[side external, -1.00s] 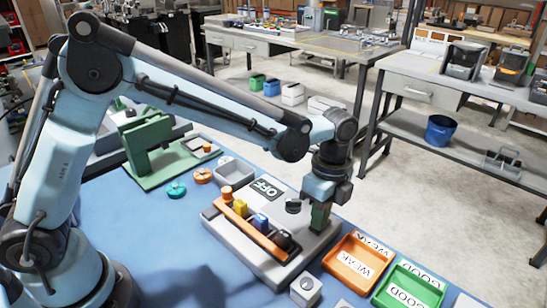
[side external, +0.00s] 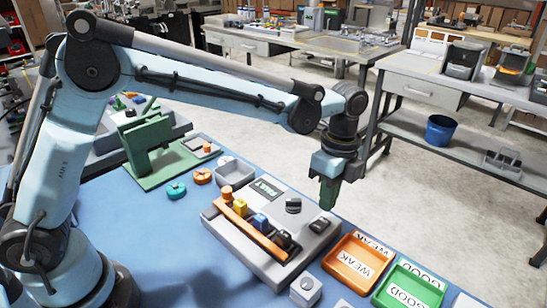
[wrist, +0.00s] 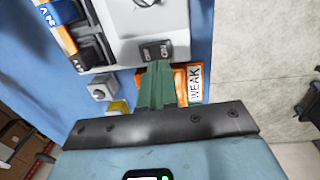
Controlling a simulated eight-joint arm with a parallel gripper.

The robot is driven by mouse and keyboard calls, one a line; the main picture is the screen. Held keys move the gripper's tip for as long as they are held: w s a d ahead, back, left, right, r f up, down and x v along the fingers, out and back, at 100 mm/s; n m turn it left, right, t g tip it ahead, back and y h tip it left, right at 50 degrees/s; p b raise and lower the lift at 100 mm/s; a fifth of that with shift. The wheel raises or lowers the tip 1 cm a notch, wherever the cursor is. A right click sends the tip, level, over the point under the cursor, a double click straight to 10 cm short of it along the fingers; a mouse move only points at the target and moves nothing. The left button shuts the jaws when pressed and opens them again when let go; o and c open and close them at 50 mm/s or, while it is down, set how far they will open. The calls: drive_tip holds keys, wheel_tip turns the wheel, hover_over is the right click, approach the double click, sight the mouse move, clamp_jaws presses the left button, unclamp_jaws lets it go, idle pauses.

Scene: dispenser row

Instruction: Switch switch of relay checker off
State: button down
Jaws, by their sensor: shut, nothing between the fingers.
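The relay checker (side external: 262,235) is a grey box on the blue bench. Its small display (side external: 265,188) shows green text that looks like "FAULT". A black round knob (side external: 293,205) sits on its top. The black rocker switch (side external: 322,225) is at the checker's right end; in the wrist view the switch (wrist: 157,51) bears white lettering, and its tilt is hard to tell. My gripper (side external: 327,203) has green fingers, shut and empty, just above the switch and apart from it. In the wrist view its fingertips (wrist: 157,68) point just below the switch.
Several coloured relays (side external: 261,222) stand in the checker behind an orange bar (side external: 250,229). An orange WEAK tray (side external: 335,269) and a green GOOD tray (side external: 388,298) lie to the right. A small grey box with a round button (side external: 306,289) stands in front.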

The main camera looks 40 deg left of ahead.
sight(316, 225)
wheel_tip(316, 225, up, 10)
drive_tip(key=w, duration=0.1)
drive_tip(key=shift+w, duration=0.25)
drive_tip(key=shift+r, duration=0.1)
drive_tip(key=shift+s+a+g, duration=0.25)
drive_tip(key=shift+s+g, duration=0.05)
drive_tip(key=shift+s, duration=0.45)
drive_tip(key=f, duration=0.4)
drive_tip(key=s+f, duration=0.1)
drive_tip(key=f, duration=0.4)
drive_tip(key=s+f, duration=0.1)
drive_tip(key=f, duration=0.3)
drive_tip(key=shift+f, duration=0.4)
